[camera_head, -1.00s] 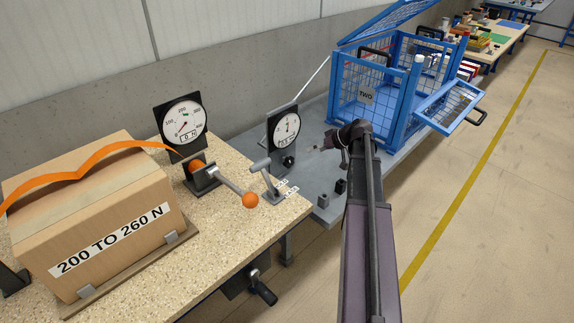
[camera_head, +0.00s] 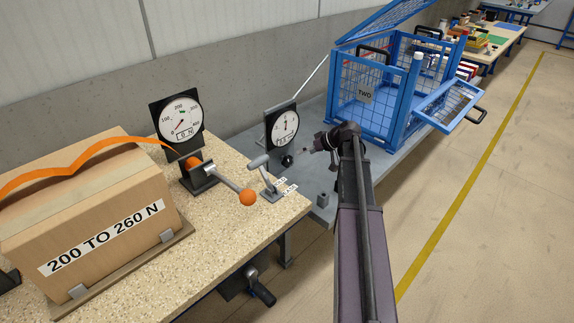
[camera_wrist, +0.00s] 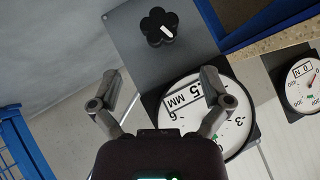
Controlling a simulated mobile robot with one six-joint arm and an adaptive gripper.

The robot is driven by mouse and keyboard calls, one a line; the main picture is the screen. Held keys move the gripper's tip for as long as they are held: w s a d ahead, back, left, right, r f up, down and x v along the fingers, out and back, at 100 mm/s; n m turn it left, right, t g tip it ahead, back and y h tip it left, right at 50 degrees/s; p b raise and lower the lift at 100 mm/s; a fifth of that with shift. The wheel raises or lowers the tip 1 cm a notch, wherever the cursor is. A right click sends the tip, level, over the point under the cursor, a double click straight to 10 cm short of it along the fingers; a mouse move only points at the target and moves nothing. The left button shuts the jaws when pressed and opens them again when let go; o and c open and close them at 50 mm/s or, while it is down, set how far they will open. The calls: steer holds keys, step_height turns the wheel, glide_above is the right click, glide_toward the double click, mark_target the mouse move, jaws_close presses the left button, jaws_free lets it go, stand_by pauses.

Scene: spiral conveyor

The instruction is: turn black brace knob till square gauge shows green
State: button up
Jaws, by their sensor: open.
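The black knob (camera_head: 287,160) sits on a grey plate just below the mm gauge (camera_head: 284,126), a round white dial on a square black backing. In the wrist view the lobed knob (camera_wrist: 159,26) shows a white pointer mark, and the mm gauge (camera_wrist: 176,112) is partly behind my right finger. I cannot read its needle clearly. My gripper (camera_wrist: 160,80) is open and empty, its fingers apart, with the knob beyond the fingertips. In the head view my gripper (camera_head: 307,150) is just right of the knob, apparently apart from it.
An orange-ended lever (camera_head: 247,197) and a grey clamp handle (camera_head: 264,170) stand left of the knob. The newton gauge (camera_head: 180,117) and strapped box (camera_head: 95,215) are further left. A blue mesh crate (camera_head: 372,98) stands behind my arm. A small grey block (camera_head: 322,199) lies in front.

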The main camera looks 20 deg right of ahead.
mark_target(290, 160)
steer(key=b+x, duration=0.4)
steer(key=x, duration=0.3)
steer(key=shift+f, duration=0.2)
steer(key=shift+b+x, duration=0.8)
steer(key=shift+x, duration=0.4)
steer(key=shift+a+r, duration=0.1)
steer(key=c, duration=1.2)
